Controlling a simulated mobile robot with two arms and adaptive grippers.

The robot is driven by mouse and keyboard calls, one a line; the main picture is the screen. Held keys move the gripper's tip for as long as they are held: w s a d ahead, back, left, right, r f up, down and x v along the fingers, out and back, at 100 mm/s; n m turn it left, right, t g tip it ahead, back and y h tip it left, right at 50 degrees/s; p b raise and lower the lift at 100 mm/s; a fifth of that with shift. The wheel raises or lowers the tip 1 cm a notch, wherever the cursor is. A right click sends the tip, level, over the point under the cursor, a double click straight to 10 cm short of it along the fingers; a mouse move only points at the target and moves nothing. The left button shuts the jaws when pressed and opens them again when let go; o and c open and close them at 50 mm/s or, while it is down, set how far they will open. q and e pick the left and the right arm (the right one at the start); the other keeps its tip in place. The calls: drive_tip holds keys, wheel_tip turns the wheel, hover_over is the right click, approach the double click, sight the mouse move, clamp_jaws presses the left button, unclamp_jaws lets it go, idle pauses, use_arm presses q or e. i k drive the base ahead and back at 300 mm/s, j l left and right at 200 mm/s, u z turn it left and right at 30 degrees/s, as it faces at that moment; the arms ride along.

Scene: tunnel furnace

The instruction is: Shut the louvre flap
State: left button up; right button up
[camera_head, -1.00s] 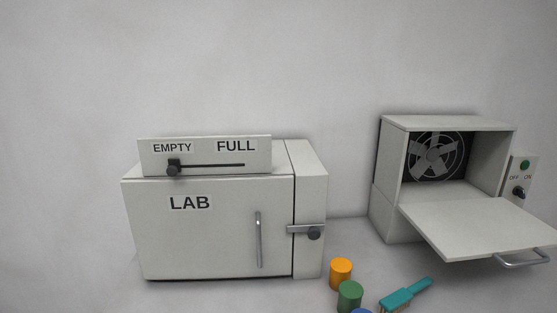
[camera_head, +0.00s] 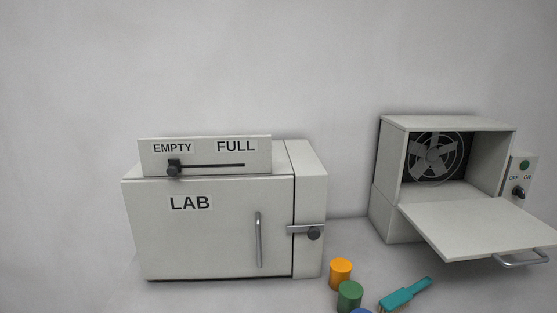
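The louvre flap (camera_head: 478,228) is a flat pale panel on the front of the fan box (camera_head: 447,124) at the right. It hangs open, folded down and outward to nearly level, with a metal bar handle (camera_head: 522,261) at its outer edge. Behind it the box is open and a grey fan (camera_head: 436,158) shows inside. Neither of my grippers is in view.
A closed LAB cabinet (camera_head: 208,235) stands at the left, with a slider (camera_head: 173,168) at EMPTY. Orange (camera_head: 340,271) and green (camera_head: 350,295) cylinders, a partly cut-off blue one (camera_head: 361,311) and a teal brush (camera_head: 405,294) lie in front. A switch box (camera_head: 520,181) is beside the fan box.

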sight(458, 231)
drive_tip(key=z, duration=1.45)
drive_tip(key=i+l+z, duration=0.7)
drive_tip(key=l, duration=0.15)
